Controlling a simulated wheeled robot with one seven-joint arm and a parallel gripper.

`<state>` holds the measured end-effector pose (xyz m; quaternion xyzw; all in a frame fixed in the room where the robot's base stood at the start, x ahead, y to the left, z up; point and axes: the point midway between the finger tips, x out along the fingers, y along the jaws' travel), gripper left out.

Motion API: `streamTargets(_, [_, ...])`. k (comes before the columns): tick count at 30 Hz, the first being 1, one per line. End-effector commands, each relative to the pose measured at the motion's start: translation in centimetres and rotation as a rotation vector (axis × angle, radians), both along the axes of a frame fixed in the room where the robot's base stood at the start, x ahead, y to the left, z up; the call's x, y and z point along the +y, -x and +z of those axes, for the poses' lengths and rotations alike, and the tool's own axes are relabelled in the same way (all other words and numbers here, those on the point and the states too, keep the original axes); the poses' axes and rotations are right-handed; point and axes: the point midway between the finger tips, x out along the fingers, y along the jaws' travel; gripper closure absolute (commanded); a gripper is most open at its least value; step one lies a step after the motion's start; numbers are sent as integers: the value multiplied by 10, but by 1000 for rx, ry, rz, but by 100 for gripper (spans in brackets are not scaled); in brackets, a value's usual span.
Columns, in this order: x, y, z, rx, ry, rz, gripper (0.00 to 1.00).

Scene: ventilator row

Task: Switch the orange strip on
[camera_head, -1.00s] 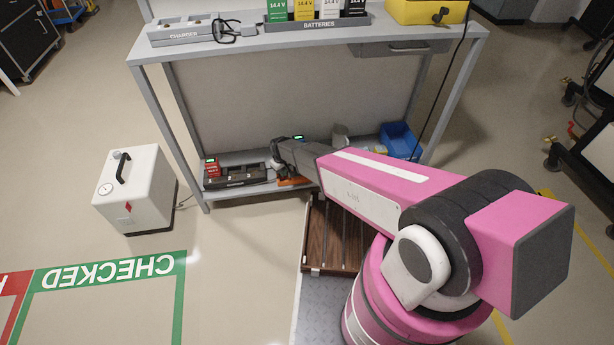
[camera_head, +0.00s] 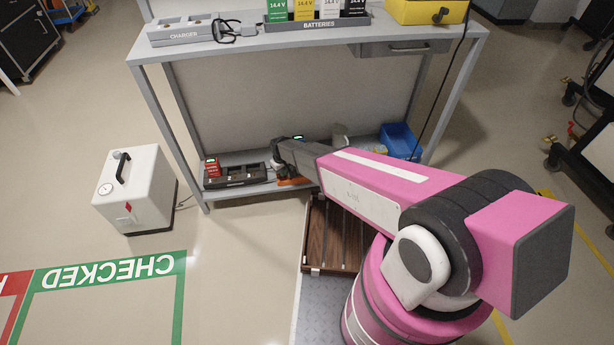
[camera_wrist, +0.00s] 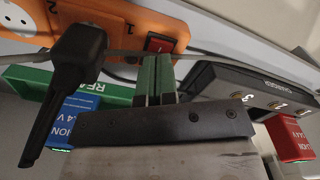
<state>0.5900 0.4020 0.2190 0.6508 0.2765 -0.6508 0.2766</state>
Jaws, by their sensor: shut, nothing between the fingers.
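The orange strip (camera_wrist: 115,25) lies across the top left of the wrist view, with white sockets marked 2 and 1. Its dark red switch (camera_wrist: 160,43) sits at its right end; I cannot tell which way it is set. My gripper (camera_wrist: 157,60) is shut and empty, its green fingers just below the switch in the picture. Whether the tips touch it is unclear. In the head view, a little of the orange strip (camera_head: 296,182) shows on the low shelf under my arm, which hides the rest.
A black plug (camera_wrist: 80,50) with its lead stands left of my fingers. A charger (camera_wrist: 265,92) and a red battery (camera_wrist: 291,138) are at the right. A blue battery (camera_wrist: 75,120) and green holder (camera_wrist: 30,80) are at the left. A blue bin (camera_head: 401,141) stands on the shelf.

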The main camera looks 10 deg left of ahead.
Motion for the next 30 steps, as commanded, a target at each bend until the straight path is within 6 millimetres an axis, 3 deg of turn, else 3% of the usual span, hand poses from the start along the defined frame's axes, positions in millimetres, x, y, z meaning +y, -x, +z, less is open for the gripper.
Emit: streamTargets(30, [0,0,-10,0,0,0,100])
